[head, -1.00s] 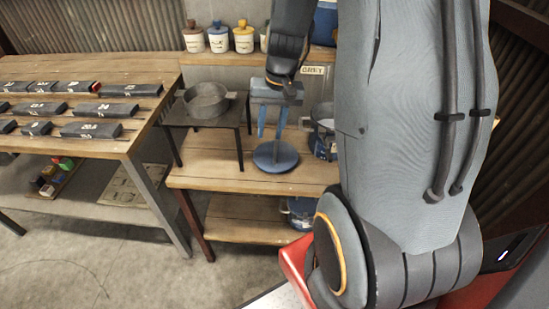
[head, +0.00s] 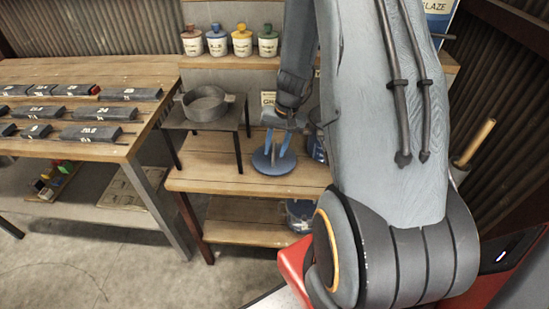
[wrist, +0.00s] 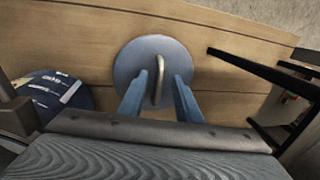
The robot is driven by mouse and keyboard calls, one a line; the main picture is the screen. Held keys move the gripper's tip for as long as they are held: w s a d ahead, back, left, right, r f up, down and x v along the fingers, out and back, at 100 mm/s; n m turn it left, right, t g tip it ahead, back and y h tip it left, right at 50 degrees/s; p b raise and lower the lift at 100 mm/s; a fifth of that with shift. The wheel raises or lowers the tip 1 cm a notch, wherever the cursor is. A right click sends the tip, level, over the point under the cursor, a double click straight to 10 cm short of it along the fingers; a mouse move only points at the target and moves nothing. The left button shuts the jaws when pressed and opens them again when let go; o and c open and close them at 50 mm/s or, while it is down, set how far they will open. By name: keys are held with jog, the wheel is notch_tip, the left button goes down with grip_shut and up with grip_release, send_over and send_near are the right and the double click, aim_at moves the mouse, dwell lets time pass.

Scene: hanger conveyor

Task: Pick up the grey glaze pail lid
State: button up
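The grey glaze pail lid (head: 262,163) is a flat blue-grey disc lying on the wooden shelf top. In the wrist view the lid (wrist: 150,57) shows a raised bar handle (wrist: 158,80) at its middle. My gripper (head: 277,152) points down over the lid with blue fingers. In the wrist view my gripper (wrist: 159,80) is open, one finger on each side of the handle, with a gap to both. Whether the fingertips touch the lid's surface I cannot tell.
A blue pail (wrist: 55,90) stands beside the lid, partly hidden by my arm in the head view. A black stand (head: 240,125) with a grey pan (head: 206,104) stands left of the lid. Several jars (head: 242,44) line the back shelf. Another pail (head: 300,213) sits below.

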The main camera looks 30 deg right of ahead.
jog(key=shift+f, duration=0.3)
jog(key=shift+c, duration=0.3)
grip_shut()
jog(key=shift+r, duration=0.15)
